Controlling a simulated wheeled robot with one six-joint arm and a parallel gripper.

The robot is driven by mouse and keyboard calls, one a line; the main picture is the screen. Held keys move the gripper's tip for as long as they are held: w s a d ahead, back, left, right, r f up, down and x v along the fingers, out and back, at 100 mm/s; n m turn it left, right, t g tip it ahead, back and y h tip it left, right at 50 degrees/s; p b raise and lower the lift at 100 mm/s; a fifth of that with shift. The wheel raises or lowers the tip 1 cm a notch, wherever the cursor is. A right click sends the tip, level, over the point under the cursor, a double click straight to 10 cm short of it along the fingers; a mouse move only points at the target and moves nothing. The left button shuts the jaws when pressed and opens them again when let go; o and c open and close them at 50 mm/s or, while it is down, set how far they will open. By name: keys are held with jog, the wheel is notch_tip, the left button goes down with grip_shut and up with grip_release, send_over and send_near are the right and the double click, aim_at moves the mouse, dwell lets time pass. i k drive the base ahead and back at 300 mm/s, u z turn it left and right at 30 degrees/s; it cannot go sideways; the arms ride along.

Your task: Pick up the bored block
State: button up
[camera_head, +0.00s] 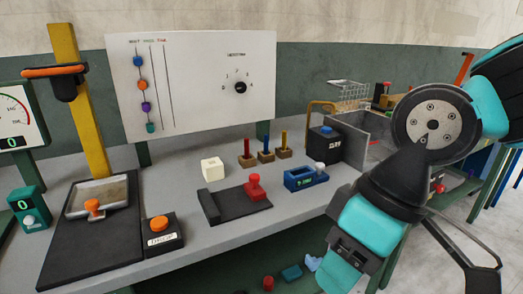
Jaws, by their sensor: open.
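A small cream block (212,169) stands on the grey bench, left of the wooden pegs. It looks like the bored block, but a hole is too small to make out. My arm comes in from the right and bends down in front of the bench. Its teal lower end runs toward the bottom edge, right of and nearer than the block, well apart from it. My gripper does not show.
Behind the block is a white panel (195,85). Three wooden bases with coloured pegs (266,155), a black fixture with a red knob (235,203) and a blue tool (305,178) stand nearby. A button box (160,238) is at front left.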

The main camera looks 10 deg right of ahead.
aim_at(212, 168)
jog(key=z, duration=0.05)
jog(key=k, duration=0.65)
jog(key=u, duration=0.6)
jog(key=i, duration=0.65)
jog(key=u, duration=0.6)
jog(key=i, duration=0.75)
jog(key=z, duration=0.7)
jog(key=i, duration=0.55)
jog(key=z, duration=0.55)
